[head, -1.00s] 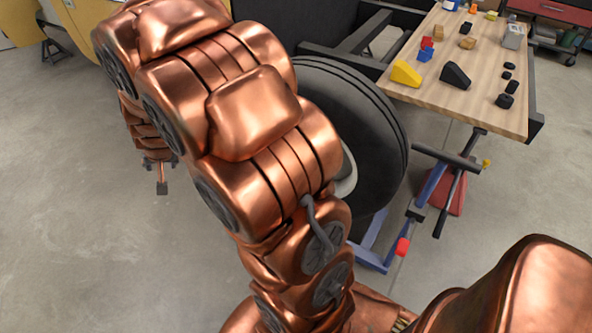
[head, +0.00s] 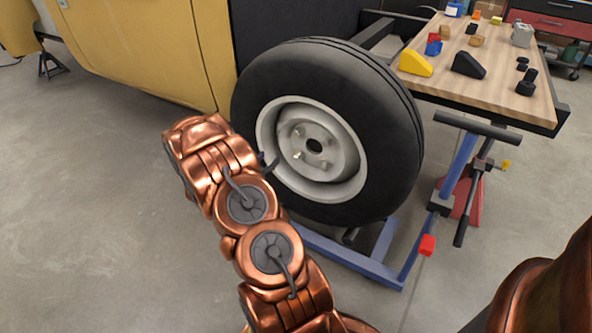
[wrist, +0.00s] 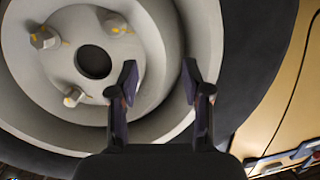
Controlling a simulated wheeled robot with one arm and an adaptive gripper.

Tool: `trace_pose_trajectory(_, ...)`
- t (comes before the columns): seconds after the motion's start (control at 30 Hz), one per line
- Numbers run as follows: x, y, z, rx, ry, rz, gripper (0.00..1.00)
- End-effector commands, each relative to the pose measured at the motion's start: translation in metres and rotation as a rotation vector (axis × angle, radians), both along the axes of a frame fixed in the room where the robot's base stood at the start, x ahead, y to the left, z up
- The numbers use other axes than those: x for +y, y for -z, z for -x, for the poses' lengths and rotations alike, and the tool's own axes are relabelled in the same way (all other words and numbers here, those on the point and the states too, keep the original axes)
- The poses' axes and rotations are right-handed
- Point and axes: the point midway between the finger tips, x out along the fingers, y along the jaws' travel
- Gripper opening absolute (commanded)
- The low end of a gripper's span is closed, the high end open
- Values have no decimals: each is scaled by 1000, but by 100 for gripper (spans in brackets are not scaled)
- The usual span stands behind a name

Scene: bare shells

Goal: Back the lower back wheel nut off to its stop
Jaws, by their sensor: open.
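The wheel (head: 390,150) has a pale rim with a round centre hole (head: 314,146) and small nuts around it. In the head view, one nut (head: 297,156) shows at the lower left of the hole. The wrist view, turned relative to the head view, shows the hole (wrist: 93,61) and three nuts with yellow marks: upper left (wrist: 44,37), top (wrist: 117,23) and lower (wrist: 74,96). I cannot tell which is the lower back nut. My gripper (wrist: 160,78) is open and empty, its fingers in front of the rim's right part, between no nut. The left finger may hide another nut.
A yellow body panel (head: 150,50) stands left of the wheel. A blue stand (head: 350,262) with a red-tipped handle (head: 427,245) is below and to the right. A wooden workbench (head: 480,90) with blocks stands at the back right.

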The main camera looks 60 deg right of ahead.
Motion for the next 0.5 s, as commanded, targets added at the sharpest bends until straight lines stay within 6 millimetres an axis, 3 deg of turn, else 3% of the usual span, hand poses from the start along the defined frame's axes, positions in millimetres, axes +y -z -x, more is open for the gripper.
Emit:
trace_pose_trajectory(0.03, -8, 22, 13, 14, 31, 38, 49)
trace_pose_trajectory(0.1, -16, 31, 28, 26, 68, 88, 49)
trace_pose_trajectory(0.3, -26, 41, 51, 50, 123, 172, 49)
trace_pose_trajectory(0.5, -35, 40, 53, 51, 130, 186, 49)
